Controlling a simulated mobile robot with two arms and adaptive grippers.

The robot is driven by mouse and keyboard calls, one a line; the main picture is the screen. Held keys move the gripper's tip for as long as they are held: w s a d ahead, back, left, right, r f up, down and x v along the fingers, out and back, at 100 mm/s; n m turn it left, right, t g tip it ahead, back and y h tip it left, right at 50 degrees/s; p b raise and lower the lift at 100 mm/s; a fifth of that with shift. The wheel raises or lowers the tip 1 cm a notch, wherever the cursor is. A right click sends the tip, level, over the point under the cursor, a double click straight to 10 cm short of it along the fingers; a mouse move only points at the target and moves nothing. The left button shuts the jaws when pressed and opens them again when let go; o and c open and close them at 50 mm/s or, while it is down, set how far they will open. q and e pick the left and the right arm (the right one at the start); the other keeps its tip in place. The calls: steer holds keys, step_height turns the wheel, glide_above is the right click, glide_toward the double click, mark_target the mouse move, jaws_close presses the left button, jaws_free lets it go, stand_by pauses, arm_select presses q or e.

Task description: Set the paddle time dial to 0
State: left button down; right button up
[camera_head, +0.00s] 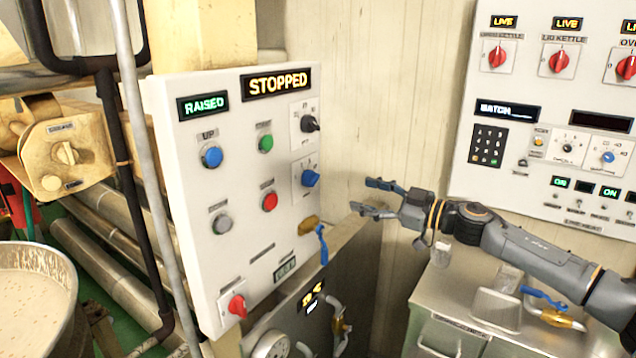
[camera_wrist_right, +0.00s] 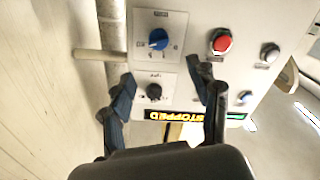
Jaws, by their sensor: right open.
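The white control panel (camera_head: 235,140) carries two dials on its right side. The upper one is a black dial (camera_head: 309,124) on a white plate, and below it is a blue dial (camera_head: 310,178) on a similar plate. Their labels are too small to read, so I cannot tell which is the paddle time dial. My right gripper (camera_head: 364,196) is open and empty, apart from the panel, to the right of the blue dial. In the right wrist view, the blue dial (camera_wrist_right: 158,39) and black dial (camera_wrist_right: 153,91) appear between or just beyond the open fingers. My left gripper is not in view.
The panel also has a STOPPED display (camera_head: 276,83), a green button (camera_head: 265,143), a red button (camera_head: 269,201) and a red switch (camera_head: 237,305). A second control panel (camera_head: 520,70) is at the right. A metal cabinet (camera_head: 440,300) stands below my right arm.

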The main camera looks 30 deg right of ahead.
mark_target(317, 181)
steer(key=p+x, duration=0.5)
steer(key=x, duration=0.8)
steer(key=shift+d+p, duration=0.2)
steer(key=shift+p, duration=0.1)
steer(key=shift+w+a, duration=0.15)
steer(key=shift+w, duration=0.15)
steer(key=c, duration=1.2)
steer(key=shift+o, duration=0.2)
